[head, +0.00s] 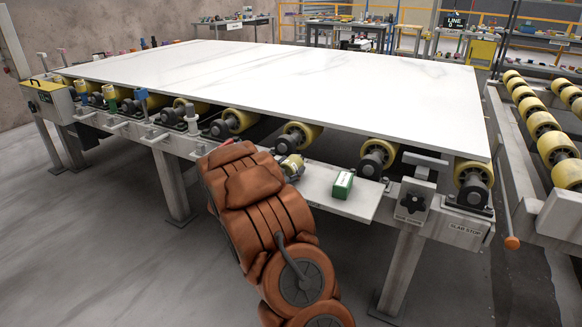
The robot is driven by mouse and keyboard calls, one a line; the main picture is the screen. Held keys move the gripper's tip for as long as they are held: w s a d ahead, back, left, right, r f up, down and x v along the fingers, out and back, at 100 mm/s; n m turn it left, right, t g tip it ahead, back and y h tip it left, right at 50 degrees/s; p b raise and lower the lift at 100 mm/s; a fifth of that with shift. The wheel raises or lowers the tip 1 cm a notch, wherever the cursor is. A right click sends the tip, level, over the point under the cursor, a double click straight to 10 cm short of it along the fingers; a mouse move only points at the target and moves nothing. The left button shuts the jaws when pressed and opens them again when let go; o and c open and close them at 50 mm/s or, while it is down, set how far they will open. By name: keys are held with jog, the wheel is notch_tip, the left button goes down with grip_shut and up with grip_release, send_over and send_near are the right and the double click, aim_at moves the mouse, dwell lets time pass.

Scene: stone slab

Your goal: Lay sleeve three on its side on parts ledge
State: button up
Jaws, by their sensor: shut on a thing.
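The parts ledge (335,195) is a pale flat shelf along the front of the slab frame. My brown arm reaches up to its left part. My gripper (287,163) is mostly hidden behind my own arm at the ledge's left end. A small grey and yellowish cylindrical piece, seemingly sleeve three (294,166), shows just past the arm's end, and my gripper is shut on it. It looks tilted or on its side. I cannot tell whether it touches the ledge, and no number on it is readable.
The white slab (290,80) lies on yellow rollers (300,134) above and behind. The ledge between arm and box looks clear.

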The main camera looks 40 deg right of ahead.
jog(key=o, duration=1.3)
jog(key=v, duration=1.2)
